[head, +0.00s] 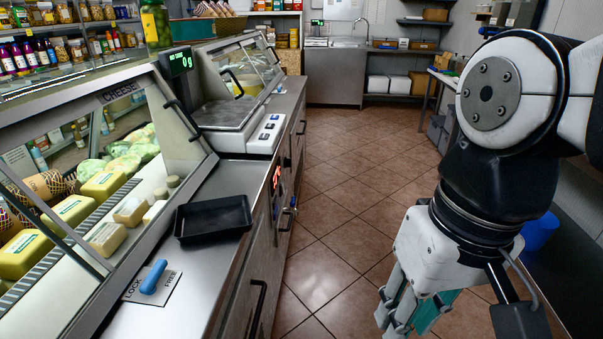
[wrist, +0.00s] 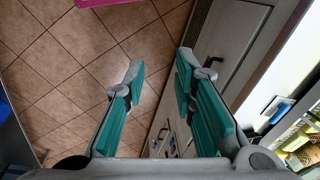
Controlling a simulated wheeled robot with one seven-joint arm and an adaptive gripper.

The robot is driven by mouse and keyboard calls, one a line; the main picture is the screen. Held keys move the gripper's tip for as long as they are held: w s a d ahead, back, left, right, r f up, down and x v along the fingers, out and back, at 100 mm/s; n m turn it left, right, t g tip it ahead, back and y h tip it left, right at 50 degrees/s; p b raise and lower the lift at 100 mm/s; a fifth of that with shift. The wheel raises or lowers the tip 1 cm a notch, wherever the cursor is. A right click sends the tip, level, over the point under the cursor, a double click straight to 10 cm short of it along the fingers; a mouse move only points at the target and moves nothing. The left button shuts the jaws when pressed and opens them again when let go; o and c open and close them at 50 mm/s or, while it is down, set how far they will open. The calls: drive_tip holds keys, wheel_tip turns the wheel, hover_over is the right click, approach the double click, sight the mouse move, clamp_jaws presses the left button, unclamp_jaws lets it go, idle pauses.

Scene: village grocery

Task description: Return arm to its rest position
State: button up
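My gripper (wrist: 157,95) shows large in the wrist view, with two teal-padded fingers spread apart and nothing between them. Tiled floor and a counter front lie beyond the fingers. In the head view my gripper (head: 410,312) hangs low at the right, pointing down over the aisle floor, with its tips cut by or near the bottom edge. My arm bends down at the right side of the head view, clear of the counter (head: 195,275).
A black tray (head: 213,218) and a blue-handled lever (head: 154,277) marked LOCK and FREE are on the left counter. A scale with a green display (head: 181,62) and a glass cheese case (head: 110,170) stand there. A blue bin (head: 541,231) is behind my arm. The tiled aisle (head: 345,190) is clear.

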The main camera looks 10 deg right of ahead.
drive_tip(key=shift+s+d+f+n+t+h, duration=0.2)
drive_tip(key=shift+s+d+n+t+h, duration=0.25)
drive_tip(key=shift+s+d, duration=0.5)
drive_tip(key=shift+w, duration=0.15)
wheel_tip(320, 180, up, 16)
drive_tip(key=t+p, duration=0.2)
drive_tip(key=p, duration=1.2)
drive_tip(key=shift+t, duration=0.35)
drive_tip(key=shift+d, duration=0.1)
